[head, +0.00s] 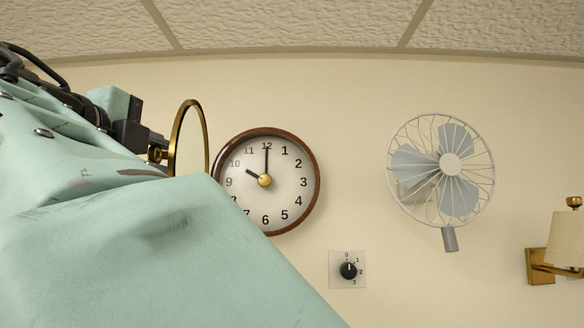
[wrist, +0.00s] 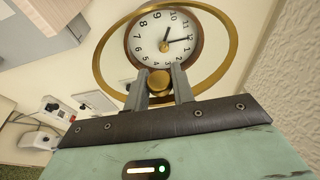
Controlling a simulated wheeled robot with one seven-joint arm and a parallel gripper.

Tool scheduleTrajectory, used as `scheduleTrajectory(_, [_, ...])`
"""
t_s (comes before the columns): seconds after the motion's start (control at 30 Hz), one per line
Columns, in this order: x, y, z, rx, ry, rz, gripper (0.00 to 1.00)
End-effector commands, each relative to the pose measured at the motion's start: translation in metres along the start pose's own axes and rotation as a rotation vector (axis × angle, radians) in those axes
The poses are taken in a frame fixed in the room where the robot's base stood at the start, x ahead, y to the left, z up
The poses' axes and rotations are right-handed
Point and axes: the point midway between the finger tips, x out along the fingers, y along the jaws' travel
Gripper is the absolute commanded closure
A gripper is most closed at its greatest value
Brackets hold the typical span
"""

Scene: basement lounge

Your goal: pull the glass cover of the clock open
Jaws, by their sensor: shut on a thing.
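The round wall clock (head: 290,205) has a brown wooden rim and a white face with black numerals. Its brass-rimmed glass cover (head: 204,125) stands swung out to the left of the face, seen nearly edge-on in the head view. In the wrist view the brass ring of the cover (wrist: 236,45) surrounds the clock (wrist: 145,42) behind it. My gripper (wrist: 159,82) is shut on the brass knob (wrist: 159,78) at the cover's edge. In the head view my gripper (head: 155,152) is partly hidden by my arm, which also covers the clock's lower left.
A wall fan (head: 450,164) hangs to the right of the clock. A rotary dial switch (head: 348,270) is below it, and a wall lamp (head: 567,240) is at the far right. The wrist view shows wall sockets (wrist: 55,108) and a grey cabinet (wrist: 40,40) at left.

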Motion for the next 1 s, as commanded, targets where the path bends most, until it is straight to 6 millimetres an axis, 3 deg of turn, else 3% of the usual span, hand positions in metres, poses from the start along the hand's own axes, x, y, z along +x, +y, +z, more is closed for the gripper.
scheduleTrajectory(0.63, [0.0,-0.0009,-0.0006,0.003,0.04,-0.003,1.0])
scheduleTrajectory(0.67, [0.0,-0.0009,-0.0006,0.003,0.04,-0.003,0.7])
scheduleTrajectory(0.7, [0.0,-0.0008,-0.0006,0.002,0.04,-0.003,0.59])
scheduleTrajectory(1.0, [0.0,0.0,-0.0005,0.001,0.04,-0.002,0.56])
